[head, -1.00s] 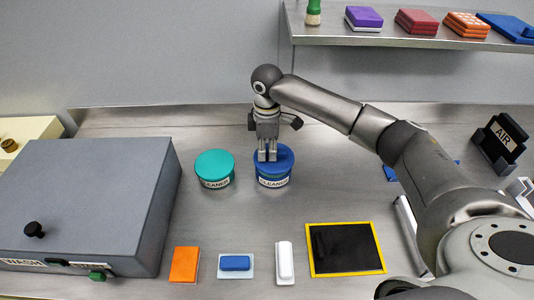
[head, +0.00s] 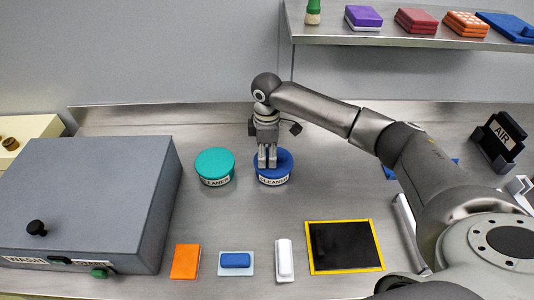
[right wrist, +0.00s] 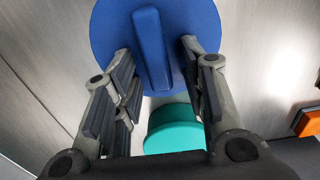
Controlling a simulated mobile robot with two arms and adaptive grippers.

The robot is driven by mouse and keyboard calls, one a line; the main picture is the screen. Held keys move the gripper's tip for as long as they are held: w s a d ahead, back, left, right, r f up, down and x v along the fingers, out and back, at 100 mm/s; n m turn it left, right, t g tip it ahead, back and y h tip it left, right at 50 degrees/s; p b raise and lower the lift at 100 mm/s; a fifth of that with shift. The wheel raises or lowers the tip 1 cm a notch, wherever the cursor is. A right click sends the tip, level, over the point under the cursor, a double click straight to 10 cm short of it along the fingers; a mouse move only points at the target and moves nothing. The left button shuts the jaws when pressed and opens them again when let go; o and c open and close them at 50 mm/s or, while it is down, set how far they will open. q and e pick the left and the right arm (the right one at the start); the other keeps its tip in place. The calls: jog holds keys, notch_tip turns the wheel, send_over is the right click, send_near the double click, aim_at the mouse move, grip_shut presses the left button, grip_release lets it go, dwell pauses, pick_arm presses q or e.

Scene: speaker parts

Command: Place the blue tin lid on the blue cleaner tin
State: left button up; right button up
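The blue tin lid (head: 284,159), a round disc with a raised bar handle, sits on top of the blue cleaner tin (head: 274,181). It looks level in the head view. My right gripper (head: 267,166) is right over the lid, pointing down. In the right wrist view the lid (right wrist: 108,32) shows its bar between the two fingers (right wrist: 158,62), with a gap on each side, so the gripper is open around the bar. The tin's body is hidden by the lid in the right wrist view. My left gripper is not in view.
A teal cleaner tin (head: 215,162) stands just left of the blue tin. A grey wash box (head: 95,200) is at the left. An orange block (head: 185,261), a blue sponge (head: 236,260), a white piece (head: 285,260) and a yellow-edged black mat (head: 345,247) lie in front.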

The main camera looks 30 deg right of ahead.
aim_at(267, 156)
notch_tip(267, 156, up, 8)
jog(key=shift+f+b, duration=0.1)
jog(key=shift+b, duration=0.45)
jog(key=shift+f, duration=0.1)
